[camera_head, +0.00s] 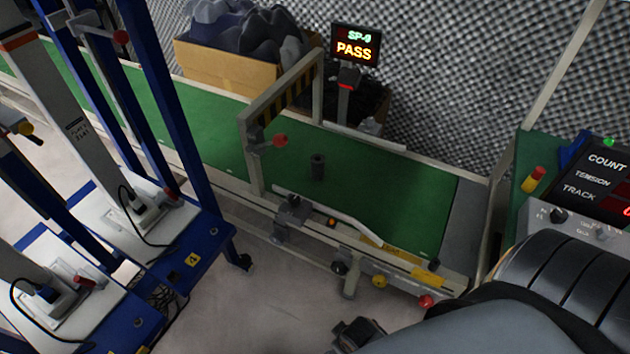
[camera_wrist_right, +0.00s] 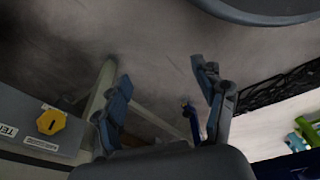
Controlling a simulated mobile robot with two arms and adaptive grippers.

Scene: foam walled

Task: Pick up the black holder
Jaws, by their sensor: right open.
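The holder does not show in that view. My left gripper is in neither view.
A gate frame (camera_head: 254,150) with a red knob spans the belt. A curved pale guide rail (camera_head: 335,213) runs along the near edge. A PASS display (camera_head: 356,45) and a cardboard box (camera_head: 225,70) stand behind. Blue-framed equipment (camera_head: 190,240) fills the left.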

